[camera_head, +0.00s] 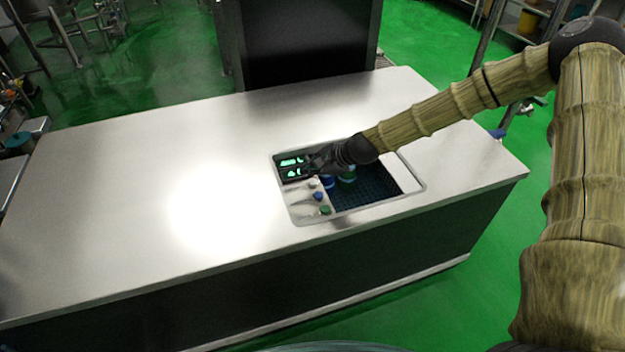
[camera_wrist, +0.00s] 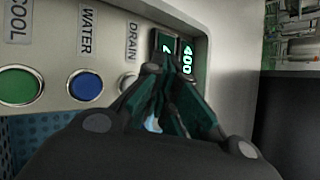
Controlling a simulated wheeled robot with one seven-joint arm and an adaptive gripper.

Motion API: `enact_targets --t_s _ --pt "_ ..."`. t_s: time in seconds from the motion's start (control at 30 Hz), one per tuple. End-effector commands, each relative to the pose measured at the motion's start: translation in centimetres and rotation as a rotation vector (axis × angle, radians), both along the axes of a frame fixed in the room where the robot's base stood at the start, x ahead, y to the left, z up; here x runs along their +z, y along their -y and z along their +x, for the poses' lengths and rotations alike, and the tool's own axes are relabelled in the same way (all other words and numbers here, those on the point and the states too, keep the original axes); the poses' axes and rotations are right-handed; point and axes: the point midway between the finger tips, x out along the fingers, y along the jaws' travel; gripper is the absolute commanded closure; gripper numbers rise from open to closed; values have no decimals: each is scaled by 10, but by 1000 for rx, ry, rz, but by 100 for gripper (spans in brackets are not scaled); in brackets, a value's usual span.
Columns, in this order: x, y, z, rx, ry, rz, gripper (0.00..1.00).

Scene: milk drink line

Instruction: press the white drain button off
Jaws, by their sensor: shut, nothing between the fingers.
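In the head view my gripper (camera_head: 312,168) reaches in from the right over the sink unit. I cannot tell whether the fingers touch the button or panel.
The blue WATER button (camera_wrist: 86,85) and green COOL button (camera_wrist: 19,87) are left of the drain button. Lit green displays (camera_head: 291,167) sit at the panel's far end. The steel counter (camera_head: 130,200) is clear.

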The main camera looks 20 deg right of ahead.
Motion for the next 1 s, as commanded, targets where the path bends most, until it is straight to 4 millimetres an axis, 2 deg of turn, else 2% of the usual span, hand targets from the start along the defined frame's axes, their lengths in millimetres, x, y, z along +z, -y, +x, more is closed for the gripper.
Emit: enact_targets --t_s 0.03,0.53,1.0 --pt "7 0 0 0 0 0 100" --pt "45 0 0 1 0 -1 100" --pt "47 0 0 0 0 0 100"
